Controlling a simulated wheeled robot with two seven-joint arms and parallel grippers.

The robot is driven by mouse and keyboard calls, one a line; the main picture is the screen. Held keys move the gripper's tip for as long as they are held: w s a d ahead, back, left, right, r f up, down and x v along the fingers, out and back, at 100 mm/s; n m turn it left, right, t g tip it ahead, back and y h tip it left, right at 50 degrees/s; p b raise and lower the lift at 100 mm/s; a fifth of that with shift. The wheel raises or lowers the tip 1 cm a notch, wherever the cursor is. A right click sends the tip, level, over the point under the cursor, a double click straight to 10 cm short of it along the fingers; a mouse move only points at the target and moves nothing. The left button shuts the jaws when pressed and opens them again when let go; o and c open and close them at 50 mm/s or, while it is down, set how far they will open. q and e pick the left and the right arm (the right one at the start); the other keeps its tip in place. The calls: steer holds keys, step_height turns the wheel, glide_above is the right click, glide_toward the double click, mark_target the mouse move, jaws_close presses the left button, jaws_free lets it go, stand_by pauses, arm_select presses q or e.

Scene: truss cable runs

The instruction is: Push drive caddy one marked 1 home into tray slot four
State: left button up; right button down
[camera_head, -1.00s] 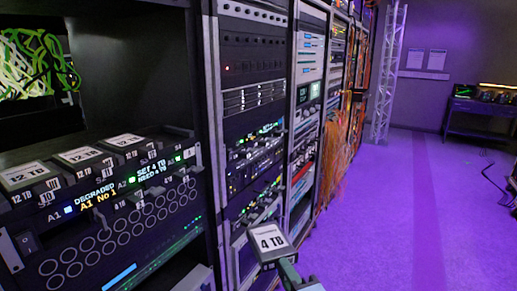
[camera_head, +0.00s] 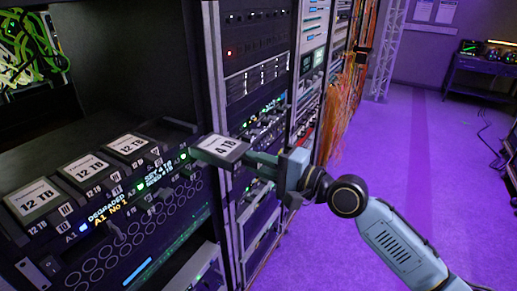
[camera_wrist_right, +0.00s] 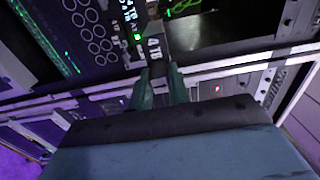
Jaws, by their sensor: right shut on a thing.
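The drive caddy (camera_head: 222,147) is a dark block with a white label reading 4 TB; I cannot make out a 1 on it. My right gripper (camera_head: 254,162) is shut on its near end and holds it level beside the right end of the drive tray (camera_head: 140,225). In the right wrist view, the caddy (camera_wrist_right: 155,48) sits between the fingertips (camera_wrist_right: 160,75) and points at the tray front. Its far end is close to the slot at the tray's right end; I cannot tell whether it is inside. My left gripper is not in view.
Three caddies labelled 12 TB, the left (camera_head: 38,194), middle (camera_head: 86,166) and right (camera_head: 127,144), sit in the tray. A rack post (camera_head: 212,80) and equipment racks stand just right of the tray. The purple floor (camera_head: 400,150) is clear.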

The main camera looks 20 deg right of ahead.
mark_target(225, 150)
steer(key=shift+w+r, duration=0.1)
steer(key=shift+r, duration=0.1)
steer(key=shift+w+a, duration=0.35)
steer(key=shift+w, duration=0.15)
steer(key=shift+x, duration=2.25)
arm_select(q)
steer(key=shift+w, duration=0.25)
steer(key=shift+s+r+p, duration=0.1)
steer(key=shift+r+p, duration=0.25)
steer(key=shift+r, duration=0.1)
arm_select(e)
steer(key=shift+w+a, duration=0.2)
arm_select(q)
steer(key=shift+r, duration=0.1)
arm_select(e)
steer(key=shift+x, duration=1.15)
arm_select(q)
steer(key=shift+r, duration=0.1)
